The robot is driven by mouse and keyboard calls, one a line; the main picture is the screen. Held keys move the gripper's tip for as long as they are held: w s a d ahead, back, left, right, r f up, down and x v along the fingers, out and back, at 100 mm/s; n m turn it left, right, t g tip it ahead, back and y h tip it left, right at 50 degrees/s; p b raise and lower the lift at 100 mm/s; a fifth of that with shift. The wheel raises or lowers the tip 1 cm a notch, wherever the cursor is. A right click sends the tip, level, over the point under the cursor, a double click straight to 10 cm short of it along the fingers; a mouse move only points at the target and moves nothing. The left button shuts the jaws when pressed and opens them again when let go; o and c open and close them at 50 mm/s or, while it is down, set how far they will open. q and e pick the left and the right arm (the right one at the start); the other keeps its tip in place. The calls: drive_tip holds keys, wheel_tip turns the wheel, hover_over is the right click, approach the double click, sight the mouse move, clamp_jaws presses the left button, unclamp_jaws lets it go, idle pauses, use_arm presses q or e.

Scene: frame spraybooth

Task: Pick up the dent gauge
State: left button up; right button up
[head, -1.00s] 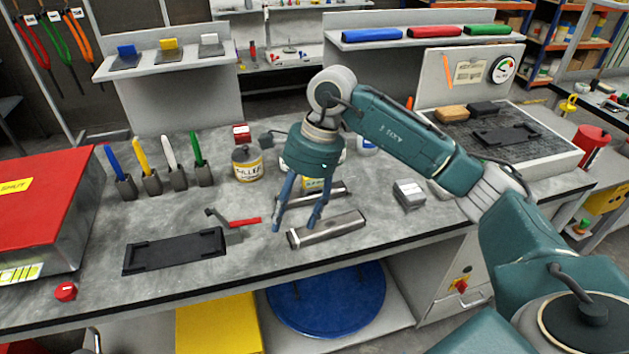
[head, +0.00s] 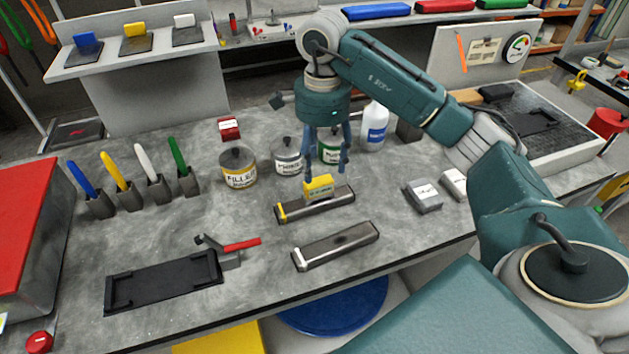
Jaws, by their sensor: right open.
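A small yellow block with dark print (head: 318,187), which I take to be the dent gauge, stands at the back edge of a grey metal bar (head: 338,198) with a yellow end. My right gripper (head: 325,172) points down just above and behind the block. Its two blue fingers are apart with nothing held between them. I cannot tell whether a fingertip touches the block. My left gripper is out of view.
A second metal bar (head: 338,245) lies in front. Behind the gripper stand a filler can (head: 239,168), other cans and a white bottle (head: 375,128). A red-handled tool (head: 240,246) lies left, by a black tray (head: 160,283).

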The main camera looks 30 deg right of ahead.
sight(318, 183)
drive_tip(key=f, duration=0.1)
drive_tip(key=s+f, duration=0.1)
drive_tip(key=f, duration=0.1)
drive_tip(key=shift+a+f+p, duration=0.1)
drive_tip(key=shift+a+p, duration=0.05)
drive_tip(key=shift+p, duration=0.15)
drive_tip(key=shift+w+f, duration=0.1)
drive_tip(key=shift+f, duration=0.2)
drive_tip(key=shift+w+f+p, duration=0.15)
drive_tip(key=shift+f+p, duration=0.2)
drive_tip(key=f, duration=0.1)
drive_tip(key=f+p, duration=0.1)
drive_tip(key=f, duration=0.2)
drive_tip(key=shift+w+a+f+p, duration=0.15)
drive_tip(key=shift+w+a+p, duration=0.1)
drive_tip(key=shift+p, duration=0.15)
drive_tip(key=shift+d+f, duration=0.1)
drive_tip(key=shift+c, duration=0.3)
drive_tip(key=c, duration=0.8)
clamp_jaws()
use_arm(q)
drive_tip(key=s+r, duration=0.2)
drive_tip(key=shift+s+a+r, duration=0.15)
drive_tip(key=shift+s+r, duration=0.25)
